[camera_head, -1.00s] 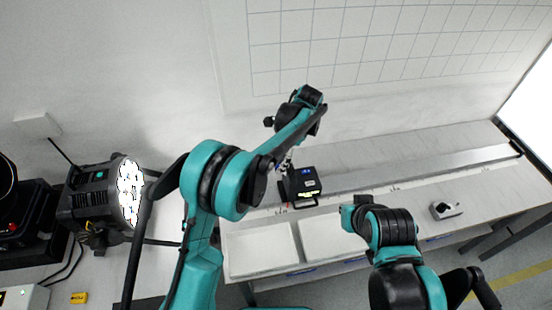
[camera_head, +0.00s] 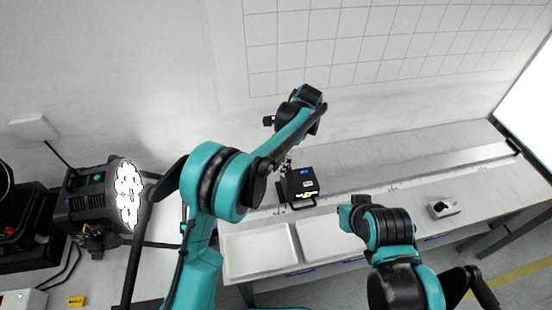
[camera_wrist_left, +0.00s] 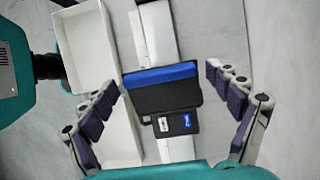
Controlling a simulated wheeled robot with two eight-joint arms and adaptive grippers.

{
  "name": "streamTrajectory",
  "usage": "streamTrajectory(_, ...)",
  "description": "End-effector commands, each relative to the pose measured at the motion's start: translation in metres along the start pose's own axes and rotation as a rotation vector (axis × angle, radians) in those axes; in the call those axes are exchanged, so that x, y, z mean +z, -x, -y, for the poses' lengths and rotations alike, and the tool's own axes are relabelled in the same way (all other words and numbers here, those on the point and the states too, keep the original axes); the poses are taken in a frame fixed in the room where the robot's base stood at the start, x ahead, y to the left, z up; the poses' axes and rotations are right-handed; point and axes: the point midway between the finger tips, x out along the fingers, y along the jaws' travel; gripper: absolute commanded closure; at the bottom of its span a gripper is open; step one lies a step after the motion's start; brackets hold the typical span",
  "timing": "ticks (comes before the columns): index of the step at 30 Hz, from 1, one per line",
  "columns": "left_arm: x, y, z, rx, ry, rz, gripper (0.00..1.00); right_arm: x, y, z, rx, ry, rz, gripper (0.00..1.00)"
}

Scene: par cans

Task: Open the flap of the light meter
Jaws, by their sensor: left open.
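The light meter, a dark box with a small lit display (camera_head: 302,186), stands on the long bench. In the left wrist view (camera_wrist_left: 165,95) it shows a bright blue strip along one edge and a smaller labelled black part below. I cannot tell for sure which part is the flap. My left gripper (camera_wrist_left: 165,80) is open, with one finger on each side of the meter and visible gaps between. In the head view its fingers are mostly hidden behind my left arm. My right arm is at the lower right of the head view; its gripper does not show.
Two white shallow trays (camera_head: 257,252) lie at the bench's front left. A small grey-white device (camera_head: 443,209) lies on the right of the bench. A stage light (camera_head: 100,205) stands at the left, and a gridded wall is behind. The bench right of the meter is largely clear.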

Motion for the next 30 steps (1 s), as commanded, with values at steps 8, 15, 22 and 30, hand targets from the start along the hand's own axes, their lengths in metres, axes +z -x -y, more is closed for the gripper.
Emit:
streamTrajectory(8,-0.001,0.054,0.000,0.000,-0.002,0.000,0.10,0.000,0.000,0.000,0.000,0.000,0.000,1.00)
streamTrajectory(15,-0.001,0.099,-0.001,0.001,-0.002,0.000,0.10,0.000,0.000,0.000,0.000,0.000,0.000,1.00)
streamTrajectory(22,-0.001,0.115,-0.001,0.001,-0.001,0.000,0.10,0.000,0.000,0.000,0.000,0.000,0.000,1.00)
streamTrajectory(30,-0.001,0.115,-0.001,0.001,-0.001,0.000,0.10,0.000,0.000,0.000,0.000,0.000,0.000,1.00)
